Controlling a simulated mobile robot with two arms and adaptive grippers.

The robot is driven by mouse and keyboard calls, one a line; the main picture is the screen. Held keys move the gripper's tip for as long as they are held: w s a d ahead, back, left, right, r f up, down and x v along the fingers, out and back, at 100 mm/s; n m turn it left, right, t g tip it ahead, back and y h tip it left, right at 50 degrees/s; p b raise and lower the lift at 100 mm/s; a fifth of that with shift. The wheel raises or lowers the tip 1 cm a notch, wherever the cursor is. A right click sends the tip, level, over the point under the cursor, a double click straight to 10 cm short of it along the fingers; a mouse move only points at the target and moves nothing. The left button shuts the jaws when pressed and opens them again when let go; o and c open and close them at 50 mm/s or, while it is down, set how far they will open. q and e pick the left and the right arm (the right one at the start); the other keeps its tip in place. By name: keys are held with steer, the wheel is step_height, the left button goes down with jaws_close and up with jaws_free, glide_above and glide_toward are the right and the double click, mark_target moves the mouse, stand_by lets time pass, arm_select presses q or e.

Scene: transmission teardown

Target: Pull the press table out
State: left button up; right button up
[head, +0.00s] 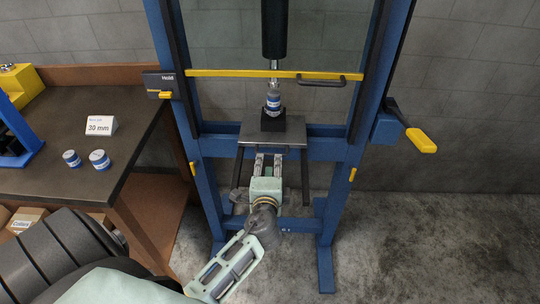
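The press table (252,132) is a dark flat plate inside the blue press frame. A thin dark handle bar (292,149) runs along its front edge. A black block stands on the plate, with a small blue-and-white cylindrical part (272,103) on top. My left gripper (268,158) is at the middle of the front edge, right by the handle. Its two fingers are spread apart and point at the table; nothing shows held between them. I cannot tell whether they touch the handle. My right gripper is not in view.
The black press ram (274,28) hangs above the table. A yellow-edged guard with a handle (325,80) crosses the frame. A yellow-gripped lever (421,140) sticks out at right. The workbench (60,190) at left carries two small cylinders and a "30 mm" sign (100,125). Floor at right is clear.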

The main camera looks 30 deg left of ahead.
mark_target(270, 155)
arm_select(q)
steer(key=x, duration=0.7)
steer(key=shift+w+f+p, duration=0.1)
steer(key=shift+w+p, duration=0.05)
steer(key=shift+p, duration=0.2)
steer(key=shift+c, duration=0.5)
jaws_close()
